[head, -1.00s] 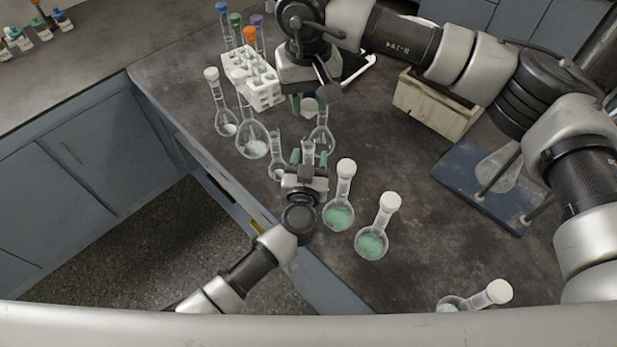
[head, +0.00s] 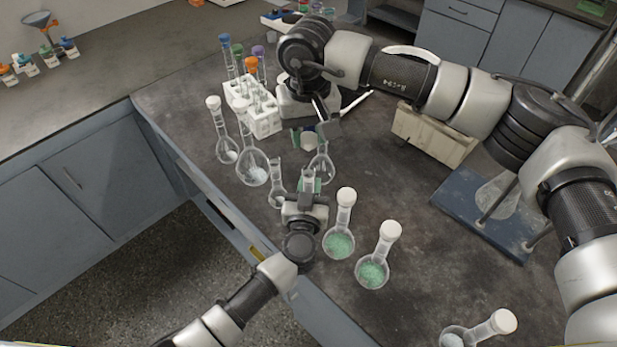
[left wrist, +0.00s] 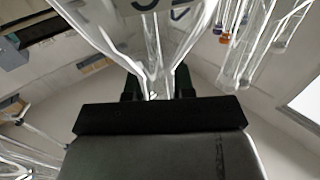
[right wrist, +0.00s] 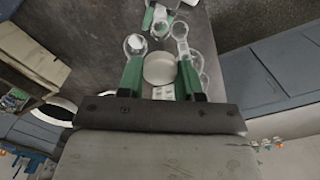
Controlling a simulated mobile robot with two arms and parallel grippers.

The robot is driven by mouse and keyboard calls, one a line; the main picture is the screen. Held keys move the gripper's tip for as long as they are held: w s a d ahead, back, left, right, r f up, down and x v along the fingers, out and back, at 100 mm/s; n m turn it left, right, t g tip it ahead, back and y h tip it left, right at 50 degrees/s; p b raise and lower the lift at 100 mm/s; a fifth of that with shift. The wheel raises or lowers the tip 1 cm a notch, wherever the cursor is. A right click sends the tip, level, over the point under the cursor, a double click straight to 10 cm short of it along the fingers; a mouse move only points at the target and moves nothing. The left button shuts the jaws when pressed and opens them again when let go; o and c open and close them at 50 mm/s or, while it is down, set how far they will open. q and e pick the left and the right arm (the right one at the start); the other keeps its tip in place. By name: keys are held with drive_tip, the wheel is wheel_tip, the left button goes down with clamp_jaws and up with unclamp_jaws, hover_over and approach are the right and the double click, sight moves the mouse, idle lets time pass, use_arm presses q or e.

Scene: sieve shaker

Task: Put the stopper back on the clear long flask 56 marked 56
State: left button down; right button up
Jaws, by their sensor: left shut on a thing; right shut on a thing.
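My right gripper (head: 311,133) is shut on a white round stopper (right wrist: 160,68), gripped between green fingers in the right wrist view. My left gripper (head: 307,193) is shut on the neck of a clear long-necked flask (head: 308,175). That flask's neck rises between the fingers in the left wrist view (left wrist: 151,45). Its open top has no stopper on it, and the dark marks on the glass are cut off and unreadable. The stopper is apart from this flask, farther back in the head view. The flask's bulb is mostly hidden by my left gripper.
A white tube rack (head: 262,125) is behind left. A beige box (head: 432,135) and blue stand (head: 475,215) are right.

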sight(309, 150)
drive_tip(key=shift+f, duration=2.1)
drive_tip(key=shift+f, duration=0.85)
drive_tip(key=shift+f, duration=0.6)
